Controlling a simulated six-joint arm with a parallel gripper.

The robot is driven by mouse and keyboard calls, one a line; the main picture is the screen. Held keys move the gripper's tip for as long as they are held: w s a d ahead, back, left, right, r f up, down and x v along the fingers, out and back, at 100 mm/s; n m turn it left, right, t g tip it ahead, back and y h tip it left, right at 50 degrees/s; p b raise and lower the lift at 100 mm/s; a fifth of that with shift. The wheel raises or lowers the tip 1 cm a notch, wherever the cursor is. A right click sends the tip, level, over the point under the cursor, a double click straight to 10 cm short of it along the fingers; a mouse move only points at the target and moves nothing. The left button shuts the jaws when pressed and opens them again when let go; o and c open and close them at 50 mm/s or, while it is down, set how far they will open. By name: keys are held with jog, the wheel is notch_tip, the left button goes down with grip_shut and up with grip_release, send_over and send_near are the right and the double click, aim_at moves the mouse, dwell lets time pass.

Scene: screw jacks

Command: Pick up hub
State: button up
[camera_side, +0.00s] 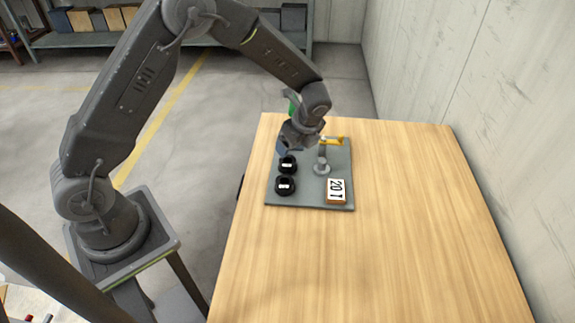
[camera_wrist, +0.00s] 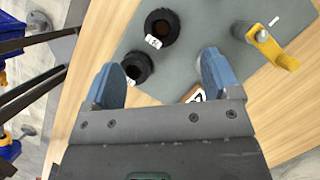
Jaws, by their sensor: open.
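Two black ring-shaped parts with white labels, which look like hubs, sit on the grey mat. In the side view one hub (camera_side: 287,163) is farther back and the other hub (camera_side: 285,186) is nearer the front edge. The wrist view also shows both, one hub (camera_wrist: 161,27) near the top and one hub (camera_wrist: 137,67) lower, partly in line with the gap between the fingers. My gripper (camera_side: 290,147) is above the back part of the mat; its blue fingers (camera_wrist: 158,62) are spread and empty. It looks apart from both hubs.
A grey post with a yellow arm (camera_side: 332,141) stands right of the hubs; the yellow arm (camera_wrist: 272,47) also shows in the wrist view. The wooden table (camera_side: 400,230) is clear elsewhere.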

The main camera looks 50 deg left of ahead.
send_near(288, 161)
jog(key=shift+s+a+f, duration=0.25)
jog(key=shift+s+f, duration=0.15)
jog(key=shift+f, duration=0.2)
jog(key=shift+s+a+f, duration=0.2)
jog(key=shift+s+f, duration=0.2)
jog(key=shift+f, duration=0.15)
jog(key=shift+d+x, duration=0.2)
jog(key=shift+x, duration=1.15)
jog(key=shift+d+x, duration=0.2)
jog(key=shift+x, duration=1.1)
jog(key=shift+f, duration=0.15)
jog(key=shift+w, duration=0.1)
jog(key=c, duration=1.2)
